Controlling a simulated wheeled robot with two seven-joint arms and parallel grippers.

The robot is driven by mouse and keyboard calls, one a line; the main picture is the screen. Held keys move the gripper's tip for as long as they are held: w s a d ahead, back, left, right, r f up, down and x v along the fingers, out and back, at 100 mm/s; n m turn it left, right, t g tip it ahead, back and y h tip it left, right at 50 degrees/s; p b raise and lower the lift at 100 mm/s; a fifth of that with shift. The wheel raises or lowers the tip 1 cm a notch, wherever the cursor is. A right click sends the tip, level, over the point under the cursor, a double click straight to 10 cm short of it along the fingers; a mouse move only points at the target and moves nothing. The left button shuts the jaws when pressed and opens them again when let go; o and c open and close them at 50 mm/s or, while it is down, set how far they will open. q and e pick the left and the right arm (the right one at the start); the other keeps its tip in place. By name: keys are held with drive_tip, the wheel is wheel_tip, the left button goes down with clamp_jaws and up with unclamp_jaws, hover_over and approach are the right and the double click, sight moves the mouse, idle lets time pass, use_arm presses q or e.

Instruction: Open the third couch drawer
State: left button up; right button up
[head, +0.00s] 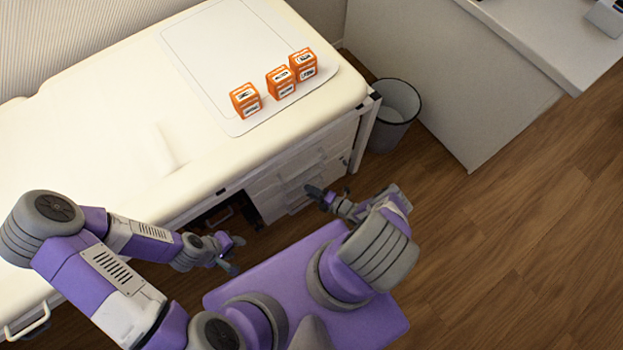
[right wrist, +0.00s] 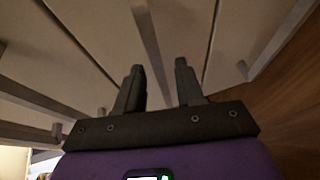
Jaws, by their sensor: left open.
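The cream couch (head: 90,125) has a stack of pale drawers (head: 285,186) under its right end, partly hidden by my right arm. The drawers look closed in the head view. My right gripper (head: 322,197) is low in front of the drawer fronts. In the right wrist view its two dark fingers (right wrist: 160,80) are apart, facing pale drawer panels (right wrist: 185,30) crossed by grey handle bars (right wrist: 147,30). One bar runs down toward the gap between the fingers; contact cannot be told. My left gripper (head: 232,252) is open and empty, left of the drawers.
Several orange boxes (head: 281,82) stand on a white mat (head: 205,50) on the couch. A grey bin (head: 397,105) stands beside the couch's right end. A dark open space (head: 222,212) lies left of the drawers. A pale desk (head: 450,80) is at upper right; wooden floor (head: 510,240) is clear.

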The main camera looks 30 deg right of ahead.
clamp_jaws()
